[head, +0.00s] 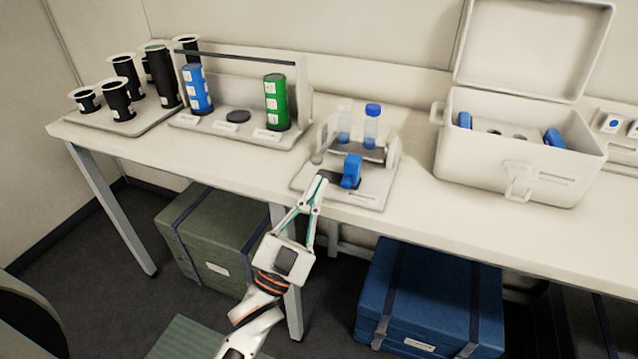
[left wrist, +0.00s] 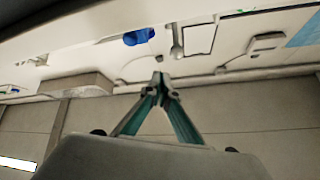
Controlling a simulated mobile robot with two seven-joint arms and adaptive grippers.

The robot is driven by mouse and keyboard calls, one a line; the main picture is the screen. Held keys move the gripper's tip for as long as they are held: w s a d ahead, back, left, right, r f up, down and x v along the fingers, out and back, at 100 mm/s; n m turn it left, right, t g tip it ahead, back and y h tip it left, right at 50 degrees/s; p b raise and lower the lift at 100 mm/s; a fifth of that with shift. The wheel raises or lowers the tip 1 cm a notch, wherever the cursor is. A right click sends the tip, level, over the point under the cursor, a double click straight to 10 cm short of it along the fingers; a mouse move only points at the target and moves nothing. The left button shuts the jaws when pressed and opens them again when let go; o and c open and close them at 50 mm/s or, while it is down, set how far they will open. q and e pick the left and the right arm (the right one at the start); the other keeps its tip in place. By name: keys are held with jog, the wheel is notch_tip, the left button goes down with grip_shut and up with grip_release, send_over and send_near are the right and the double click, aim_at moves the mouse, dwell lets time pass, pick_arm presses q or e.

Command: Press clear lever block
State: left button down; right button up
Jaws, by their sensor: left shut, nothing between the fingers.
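The lever block is a pale device whose base plate (head: 378,191) stands near the table's front edge in the head view. It carries a blue block (head: 351,171) at the front and a short grey lever with a round knob (head: 317,158) at its left. Two clear tubes stand at its back, one with a blue cap (head: 372,111). My left gripper (head: 321,180) is shut and empty, its tips at the front left of the base plate, below the knob in the picture. Contact cannot be told. The left wrist view shows the shut fingertips (left wrist: 158,78) and the blue block (left wrist: 138,37).
Left of the device, a rack (head: 222,125) holds a blue canister (head: 195,90) and a green canister (head: 275,103). Several black canisters stand farther left. An open white box (head: 480,165) stands to the right. A green case (head: 210,240) and a blue case (head: 425,295) are under the table.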

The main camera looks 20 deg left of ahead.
pick_arm(q)
jog(key=f+b+v, duration=0.1)
jog(key=v, duration=0.6)
jog(key=shift+w+a, duration=0.25)
pick_arm(e)
jog(key=shift+w+d+r, duration=0.1)
jog(key=shift+w, duration=1)
jog(key=shift+s, duration=0.1)
jog(key=shift+s+f, duration=0.4)
jog(key=shift+f, duration=0.05)
jog(key=shift+w+r, duration=0.1)
